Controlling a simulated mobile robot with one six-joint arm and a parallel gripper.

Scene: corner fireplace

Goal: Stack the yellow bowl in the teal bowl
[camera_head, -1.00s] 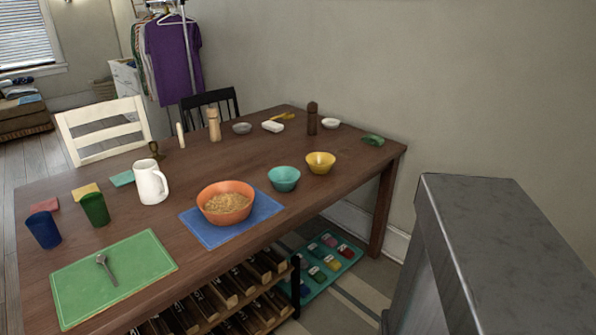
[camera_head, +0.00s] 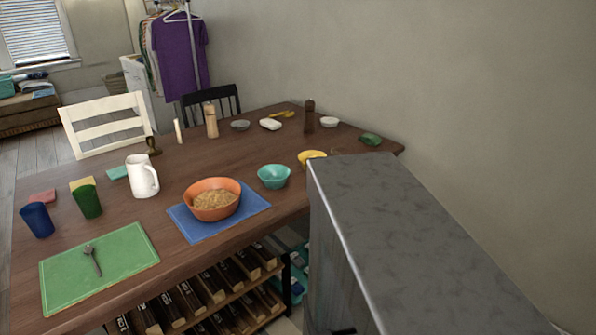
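The teal bowl (camera_head: 274,177) stands upright and looks empty on the wooden table, just right of the blue mat. The yellow bowl (camera_head: 308,157) is on the table behind it and to the right, apart from it. Its right side is hidden behind a large grey block. My gripper is not in view.
The tall grey block (camera_head: 400,225) fills the right foreground and covers the table's right front. An orange bowl of grainy food (camera_head: 220,187) sits on the blue mat (camera_head: 198,229). A white pitcher (camera_head: 141,178) and green mat (camera_head: 120,247) are farther left on the table (camera_head: 170,230).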

